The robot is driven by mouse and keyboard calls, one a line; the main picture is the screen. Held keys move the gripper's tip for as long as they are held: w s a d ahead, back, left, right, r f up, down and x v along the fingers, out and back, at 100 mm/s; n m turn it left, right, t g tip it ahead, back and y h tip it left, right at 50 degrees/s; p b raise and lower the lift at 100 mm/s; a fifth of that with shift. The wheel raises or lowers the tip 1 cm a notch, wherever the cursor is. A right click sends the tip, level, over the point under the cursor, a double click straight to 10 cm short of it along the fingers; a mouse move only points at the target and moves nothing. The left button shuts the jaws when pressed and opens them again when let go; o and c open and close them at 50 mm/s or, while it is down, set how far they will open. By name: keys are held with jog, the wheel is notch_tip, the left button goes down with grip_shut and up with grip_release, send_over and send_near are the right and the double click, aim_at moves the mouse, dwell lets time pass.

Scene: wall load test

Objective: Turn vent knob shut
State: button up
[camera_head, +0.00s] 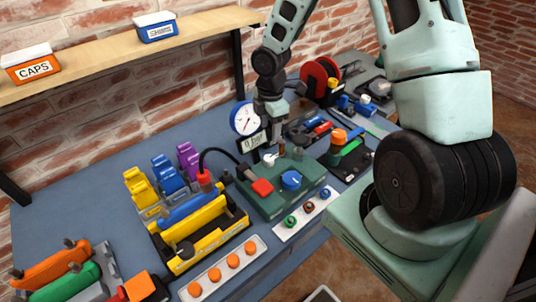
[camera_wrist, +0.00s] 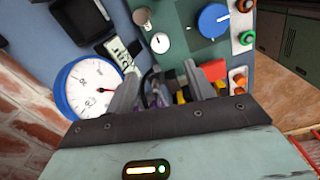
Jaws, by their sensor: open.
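A green test box (camera_head: 280,202) stands on the bench, with a large blue knob (camera_head: 291,180) on top. The blue knob also shows in the wrist view (camera_wrist: 213,20). A small brownish knob (camera_wrist: 141,16) and a small white dial (camera_wrist: 160,42) sit near the box's other edge. I see no readable label telling which knob is the vent. My gripper (camera_head: 273,138) is above the box's back left part, apart from the blue knob. In the wrist view its fingers (camera_wrist: 160,72) are spread with nothing clearly held between them.
A black hose (camera_head: 215,151) arches left of the box. A red block (camera_head: 262,187) is at its left. A button strip (camera_head: 307,213) lies in front.

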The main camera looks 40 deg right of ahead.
aim_at(269, 157)
notch_tip(269, 157, down, 12)
jog(key=shift+w+f+p, duration=0.1)
jog(key=shift+w+p, duration=0.05)
jog(key=shift+p, duration=0.3)
jog(key=c, duration=1)
